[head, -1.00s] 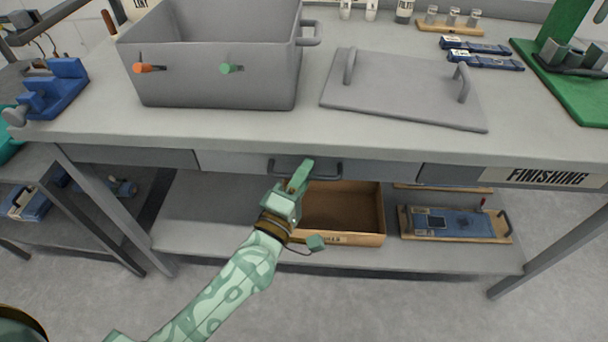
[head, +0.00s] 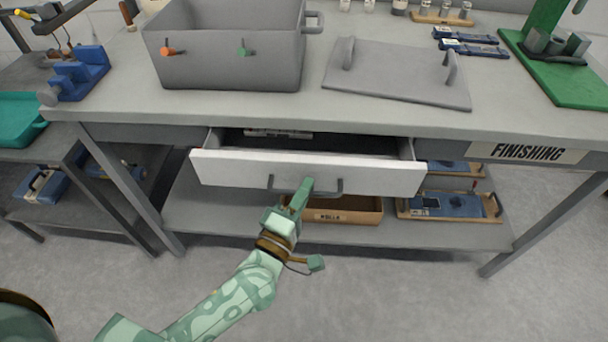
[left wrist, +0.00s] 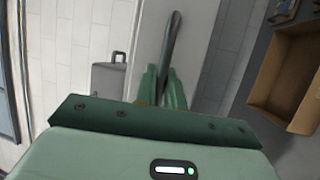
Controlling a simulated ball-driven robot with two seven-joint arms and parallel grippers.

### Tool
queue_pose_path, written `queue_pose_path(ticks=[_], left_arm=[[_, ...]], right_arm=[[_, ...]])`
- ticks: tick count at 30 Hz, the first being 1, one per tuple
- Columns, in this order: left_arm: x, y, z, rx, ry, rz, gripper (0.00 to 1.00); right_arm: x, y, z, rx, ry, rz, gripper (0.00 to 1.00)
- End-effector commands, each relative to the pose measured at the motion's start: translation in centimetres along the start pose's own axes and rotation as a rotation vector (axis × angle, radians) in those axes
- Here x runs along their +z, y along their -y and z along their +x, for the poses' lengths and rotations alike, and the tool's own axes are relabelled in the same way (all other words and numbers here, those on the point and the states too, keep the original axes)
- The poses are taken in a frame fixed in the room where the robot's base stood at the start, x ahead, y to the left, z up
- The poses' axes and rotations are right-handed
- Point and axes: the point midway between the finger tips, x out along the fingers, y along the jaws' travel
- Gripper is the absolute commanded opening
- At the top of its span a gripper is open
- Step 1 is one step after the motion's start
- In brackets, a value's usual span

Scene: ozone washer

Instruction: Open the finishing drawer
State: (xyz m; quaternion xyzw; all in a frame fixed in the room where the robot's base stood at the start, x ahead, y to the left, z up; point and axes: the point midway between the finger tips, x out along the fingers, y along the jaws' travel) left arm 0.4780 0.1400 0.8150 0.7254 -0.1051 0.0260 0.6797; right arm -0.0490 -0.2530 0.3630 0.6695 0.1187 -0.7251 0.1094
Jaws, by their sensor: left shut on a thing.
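The finishing drawer (head: 350,172) is under the grey workbench and stands pulled out, its inside partly showing with a pale object (head: 278,133) at the back. Its dark bar handle (head: 328,187) is on the front face. My left gripper (head: 303,188) is at the handle; in the left wrist view its green fingers (left wrist: 161,85) are shut on the dark bar handle (left wrist: 172,42). The "FINISHING" label (head: 527,153) is on the bench front at the right. My right gripper is not in view.
On the bench top stand a grey bin (head: 230,60), a flat grey lid (head: 400,80) with two handles, and a green stand (head: 550,60). On the lower shelf are a cardboard box (head: 345,215) and a tray with a blue item (head: 450,205). Floor in front is clear.

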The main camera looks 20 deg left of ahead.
Motion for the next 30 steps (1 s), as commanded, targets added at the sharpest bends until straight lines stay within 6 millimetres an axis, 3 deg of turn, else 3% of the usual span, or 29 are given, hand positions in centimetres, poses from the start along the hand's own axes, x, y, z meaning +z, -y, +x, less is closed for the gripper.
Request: queue_pose_path(ticks=[15,21,30], left_arm=[[4.6,-2.5,-11.1,-0.002,0.003,0.001,0.0],[5.7,-3.0,-13.6,-0.002,0.002,0.001,0.0],[6.2,-3.2,-15.0,0.0,0.001,0.001,0.0]], right_arm=[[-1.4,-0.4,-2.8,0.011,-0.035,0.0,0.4],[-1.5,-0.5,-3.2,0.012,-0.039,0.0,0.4],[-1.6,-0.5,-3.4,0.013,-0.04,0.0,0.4]])
